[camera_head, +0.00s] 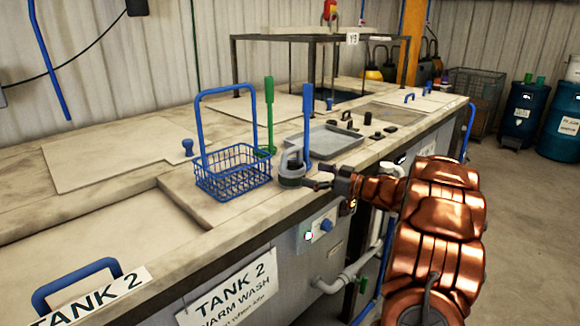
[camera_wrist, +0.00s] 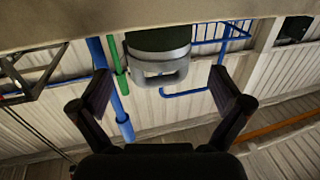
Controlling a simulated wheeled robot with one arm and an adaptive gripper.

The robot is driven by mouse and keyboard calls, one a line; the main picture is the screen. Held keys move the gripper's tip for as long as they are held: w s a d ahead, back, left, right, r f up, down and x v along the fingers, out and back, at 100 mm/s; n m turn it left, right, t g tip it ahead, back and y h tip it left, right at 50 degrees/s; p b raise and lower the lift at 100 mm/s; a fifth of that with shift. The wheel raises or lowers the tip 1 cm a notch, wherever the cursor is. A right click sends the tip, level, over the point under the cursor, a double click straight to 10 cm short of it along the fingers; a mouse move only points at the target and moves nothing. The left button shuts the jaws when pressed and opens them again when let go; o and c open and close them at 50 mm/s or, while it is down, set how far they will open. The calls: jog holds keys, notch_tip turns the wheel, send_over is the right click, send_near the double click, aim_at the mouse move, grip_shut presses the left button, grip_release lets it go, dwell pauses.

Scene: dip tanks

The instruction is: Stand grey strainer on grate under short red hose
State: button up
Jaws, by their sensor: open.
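The grey strainer (camera_head: 291,178), a round pot-like thing with a loop handle, stands upright on the counter edge just right of the blue basket. My gripper (camera_head: 322,180) is close to its right side. In the wrist view, which looks upside down, the strainer (camera_wrist: 160,66) is ahead of and between the open fingers of my gripper (camera_wrist: 163,95), with a gap to them. A short red hose end (camera_head: 329,11) shows at the top, above a dark frame with a "Y3" sign. The grate beneath it cannot be made out clearly; the frame and its contents hide it.
A blue wire basket (camera_head: 232,172) with a tall handle stands left of the strainer. Green (camera_head: 268,115) and blue (camera_head: 308,125) upright handles rise behind it. A grey tray (camera_head: 325,141) lies behind my gripper. Small dark items lie farther right. Blue drums (camera_head: 522,112) stand at far right.

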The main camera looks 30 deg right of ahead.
aim_at(293, 167)
jog(key=shift+p+x, duration=1.25)
jog(key=shift+x, duration=2.25)
jog(key=shift+r, duration=0.1)
jog(key=c, duration=1)
jog(key=shift+r, duration=0.15)
jog(key=shift+r+b, duration=0.7)
jog(key=shift+r, duration=0.9)
jog(key=s+b, duration=0.1)
jog(key=s, duration=0.4)
jog(key=s+a+r+b, duration=0.1)
jog(key=s, duration=0.4)
jog(key=s+a+b, duration=0.1)
jog(key=s+b, duration=0.1)
jog(key=s, duration=0.3)
jog(key=shift+s+a+r, duration=0.25)
jog(key=shift+s+r, duration=0.05)
jog(key=shift+s, duration=0.1)
